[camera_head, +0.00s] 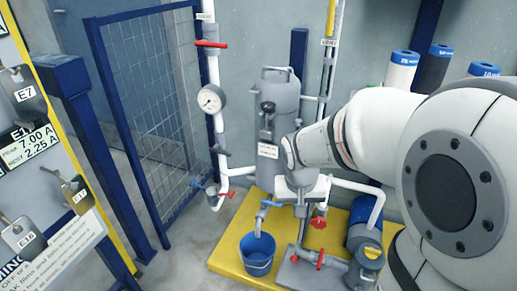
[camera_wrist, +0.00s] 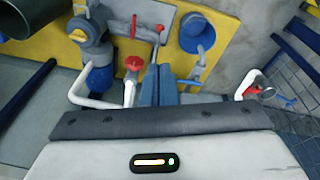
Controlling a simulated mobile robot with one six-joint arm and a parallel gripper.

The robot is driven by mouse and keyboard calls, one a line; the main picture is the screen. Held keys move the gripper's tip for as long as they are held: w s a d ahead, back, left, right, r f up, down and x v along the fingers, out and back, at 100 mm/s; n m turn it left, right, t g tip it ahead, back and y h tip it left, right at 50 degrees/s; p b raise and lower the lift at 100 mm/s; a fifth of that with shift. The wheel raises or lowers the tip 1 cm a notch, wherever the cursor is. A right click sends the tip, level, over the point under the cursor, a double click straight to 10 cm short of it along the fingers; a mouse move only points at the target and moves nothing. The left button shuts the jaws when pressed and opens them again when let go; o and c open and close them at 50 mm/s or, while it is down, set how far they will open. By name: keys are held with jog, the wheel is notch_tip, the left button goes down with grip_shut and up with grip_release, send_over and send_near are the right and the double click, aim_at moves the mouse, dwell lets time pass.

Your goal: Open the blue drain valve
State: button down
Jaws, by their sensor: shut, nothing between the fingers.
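The blue drain valve's lever (camera_head: 271,204) sits on the grey drain spout (camera_head: 258,222) above the blue bucket (camera_head: 257,262). In the wrist view the blue lever (camera_wrist: 190,82) shows just right of my fingers, with the spout (camera_wrist: 201,62) and bucket (camera_wrist: 196,28) beyond it. My gripper (camera_wrist: 158,72) is shut and empty, its two fingers side by side. I cannot tell whether a finger touches the lever. In the head view my arm reaches in from the right, and its end is in front of the grey tank (camera_head: 280,105), so the fingers are hard to make out.
Red valve handles (camera_head: 319,222) (camera_head: 306,259) sit close to the right. Another small valve with a blue handle (camera_head: 197,185) is on the left white pipe. A blue pump (camera_head: 365,222) stands on the yellow base (camera_head: 228,262). A mesh fence (camera_head: 155,100) is at left.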

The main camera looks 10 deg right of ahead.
jog(key=w+f+m+t+p, duration=0.15)
jog(key=w+f, duration=0.35)
jog(key=w, duration=0.8)
jog(key=m+p, duration=0.2)
send_over(272, 203)
jog(key=s, duration=0.2)
notch_tip(272, 203, down, 9)
jog(key=shift+s+d+r+h, duration=0.15)
jog(key=shift+d+r+h, duration=0.05)
jog(key=shift+d+h, duration=0.1)
jog(key=shift+f, duration=0.1)
jog(key=b+x, duration=0.2)
jog(key=x, duration=0.7)
jog(key=shift+w+f, duration=0.25)
jog(key=shift+f, duration=0.1)
jog(key=shift+d+f+m+b, duration=0.15)
jog(key=shift+d+m+b, duration=0.1)
jog(key=shift+b, duration=0.6)
jog(key=shift+s+a+b, duration=0.15)
jog(key=shift+a+b, duration=0.05)
jog(key=shift+b, duration=0.3)
